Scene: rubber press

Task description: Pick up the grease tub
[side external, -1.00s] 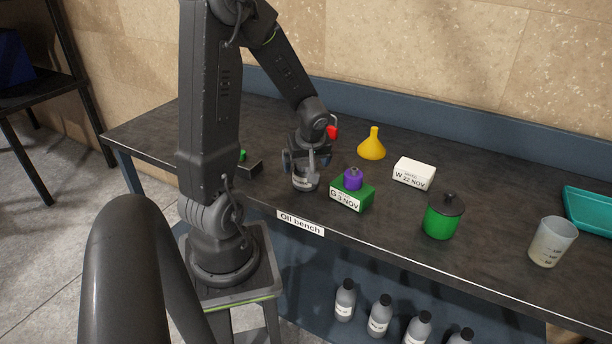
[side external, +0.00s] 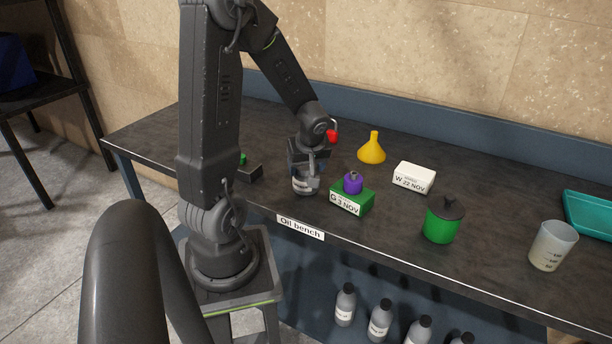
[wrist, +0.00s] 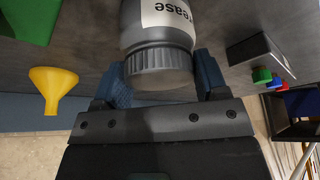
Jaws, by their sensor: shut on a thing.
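The grease tub (side external: 305,184) is a grey tub with a white label and a ribbed lid. It stands upright on the bench near its front edge, left of the green box. In the wrist view the tub (wrist: 158,62) shows large, with "ease" readable on its label. My gripper (side external: 309,172) is above it with its fingers down around the lid. In the wrist view my gripper (wrist: 160,85) is shut on the lid, one blue-grey finger on each side. The tub appears to rest on the bench; its underside is not visible.
Close on the right stands a green box (side external: 347,206) with a purple item (side external: 352,182) on top. A yellow funnel (side external: 372,148), a white box (side external: 414,177), a green canister (side external: 442,222), a beaker (side external: 552,247) and a teal tray (side external: 590,212) lie farther right. A dark block (side external: 250,173) is left.

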